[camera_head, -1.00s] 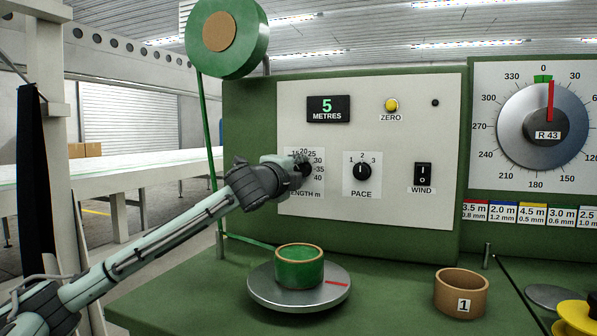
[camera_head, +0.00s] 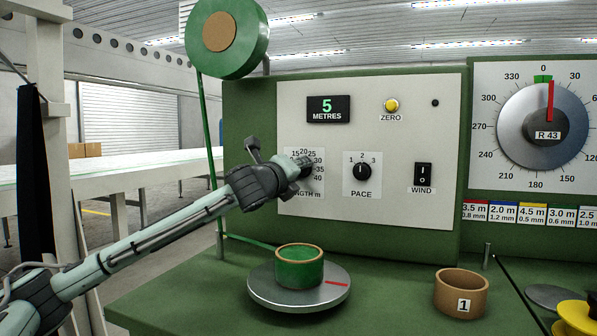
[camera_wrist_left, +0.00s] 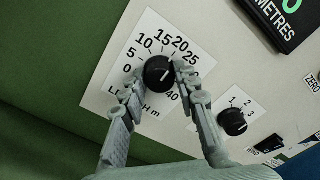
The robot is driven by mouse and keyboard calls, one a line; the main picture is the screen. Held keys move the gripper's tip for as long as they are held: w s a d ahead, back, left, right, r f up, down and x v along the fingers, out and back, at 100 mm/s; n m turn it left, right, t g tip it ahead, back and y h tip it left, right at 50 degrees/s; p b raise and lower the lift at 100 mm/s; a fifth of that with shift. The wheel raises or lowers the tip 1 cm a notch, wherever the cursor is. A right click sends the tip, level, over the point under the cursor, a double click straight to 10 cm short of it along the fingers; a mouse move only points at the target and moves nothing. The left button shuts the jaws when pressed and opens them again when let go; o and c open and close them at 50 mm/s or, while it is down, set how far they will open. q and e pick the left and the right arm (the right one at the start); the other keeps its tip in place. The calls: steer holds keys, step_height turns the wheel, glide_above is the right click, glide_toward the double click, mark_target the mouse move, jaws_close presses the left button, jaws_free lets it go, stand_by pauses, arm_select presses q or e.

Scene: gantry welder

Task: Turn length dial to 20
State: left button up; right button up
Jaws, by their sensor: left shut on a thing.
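The length dial (camera_wrist_left: 158,73) is a black round knob on a white scale card in the left wrist view. My left gripper (camera_wrist_left: 160,72) has a finger on each side of the knob and is shut on it. A white mark on the knob points up and right, toward the 20 to 25 side; the exact number is hard to tell. In the head view my left gripper (camera_head: 285,167) covers part of the length dial (camera_head: 306,170) and its card. The right gripper is not in view.
The pace dial (camera_head: 363,171), the wind switch (camera_head: 423,175) and the yellow zero button (camera_head: 391,104) share the panel (camera_head: 400,220). A green coil (camera_head: 299,268) sits on a turntable (camera_head: 275,296) below the panel.

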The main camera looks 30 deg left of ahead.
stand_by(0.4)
arm_select(q)
steer(key=o, duration=1.2)
steer(key=shift+c, duration=0.2)
steer(key=v, duration=1.2)
steer(key=shift+f, duration=0.1)
